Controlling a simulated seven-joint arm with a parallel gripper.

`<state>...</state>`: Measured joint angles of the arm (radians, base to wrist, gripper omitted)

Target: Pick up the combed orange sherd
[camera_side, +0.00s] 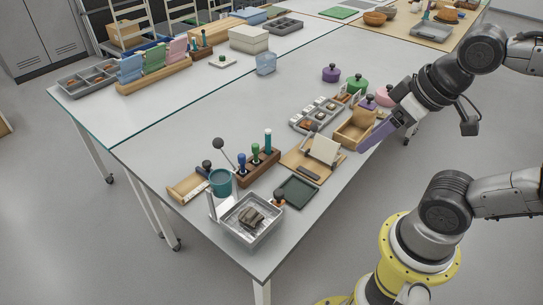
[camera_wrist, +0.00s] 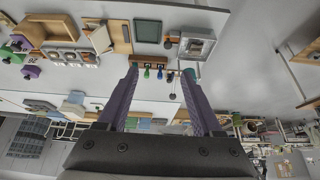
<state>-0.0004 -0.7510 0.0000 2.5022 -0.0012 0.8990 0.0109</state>
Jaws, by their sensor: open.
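My gripper (camera_side: 366,148) is at the right edge of the table in the side view, above the table and beside an open wooden box (camera_side: 352,136). Its two purple fingers stand wide apart in the wrist view (camera_wrist: 160,71), with nothing between them. A grey compartment tray (camera_side: 318,116) holds several small pale, orange and dark pieces; it also shows in the wrist view (camera_wrist: 70,57). The pieces are too small to tell which, if any, is the combed orange sherd. Another grey tray (camera_side: 88,79) at the far left holds small orange-brown pieces.
A metal tray (camera_side: 266,231) with a dark object stands at the front corner. Near it are a dark green tray (camera_side: 297,191), a teal cup (camera_side: 220,182) and a wooden rack of tools (camera_side: 258,168). Lidded pots (camera_side: 357,84) stand behind the wooden box. The table's middle left is clear.

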